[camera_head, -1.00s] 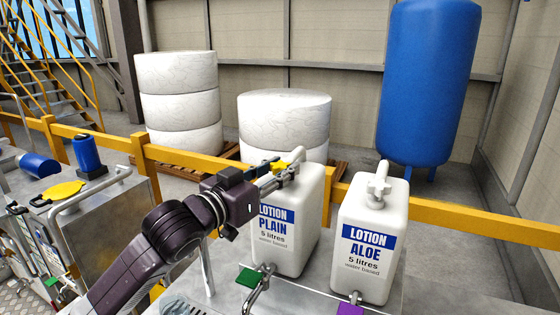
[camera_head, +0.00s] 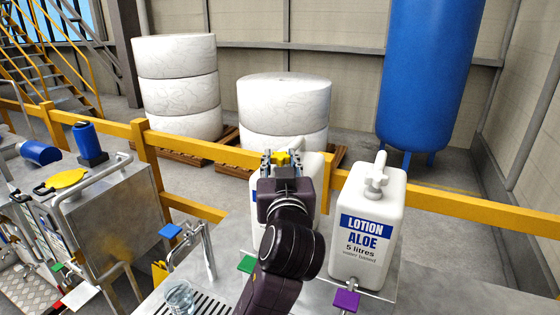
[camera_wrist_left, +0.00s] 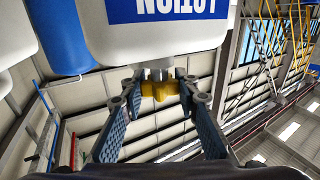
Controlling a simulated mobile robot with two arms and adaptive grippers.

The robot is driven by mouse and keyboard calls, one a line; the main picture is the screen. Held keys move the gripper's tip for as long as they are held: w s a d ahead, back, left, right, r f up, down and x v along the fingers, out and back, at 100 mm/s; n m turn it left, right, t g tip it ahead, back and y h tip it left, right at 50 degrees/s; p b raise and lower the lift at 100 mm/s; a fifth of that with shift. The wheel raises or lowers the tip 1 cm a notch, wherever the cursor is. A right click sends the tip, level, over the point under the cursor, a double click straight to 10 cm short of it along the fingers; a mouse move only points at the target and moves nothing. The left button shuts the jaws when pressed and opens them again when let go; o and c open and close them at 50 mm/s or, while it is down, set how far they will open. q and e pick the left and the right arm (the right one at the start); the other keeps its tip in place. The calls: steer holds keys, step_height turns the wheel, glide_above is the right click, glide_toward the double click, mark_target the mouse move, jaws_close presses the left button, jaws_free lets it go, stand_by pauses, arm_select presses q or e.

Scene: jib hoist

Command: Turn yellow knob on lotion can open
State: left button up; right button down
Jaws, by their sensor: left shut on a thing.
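The lotion can marked PLAIN (camera_head: 312,170) stands upright on the metal bench, with most of its front hidden behind my left arm. It fills the top of the left wrist view, its LOTION label (camera_wrist_left: 175,8) upside down. The yellow knob (camera_head: 283,158) sits at the can's top. My left gripper (camera_head: 282,160) is in front of the can, its fingers on both sides of the knob. In the left wrist view the fingertips (camera_wrist_left: 160,92) close on the yellow knob (camera_wrist_left: 158,88) from both sides. My right gripper is not in view.
A blue-handled tap (camera_head: 171,230) and a clear cup (camera_head: 179,296) are at the left. A yellow rail (camera_head: 450,204) runs behind the cans.

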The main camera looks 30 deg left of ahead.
mark_target(281, 155)
arm_select(q)
steer(key=shift+f+n+g+y+b, duration=0.25)
steer(key=shift+n+g+y+b, duration=0.1)
steer(key=shift+n+g+y, duration=0.55)
steer(key=o, duration=1.2)
steer(key=shift+y, duration=0.3)
steer(key=shift+r, duration=0.15)
step_height(281, 155, up, 10)
steer(key=shift+f, duration=0.1)
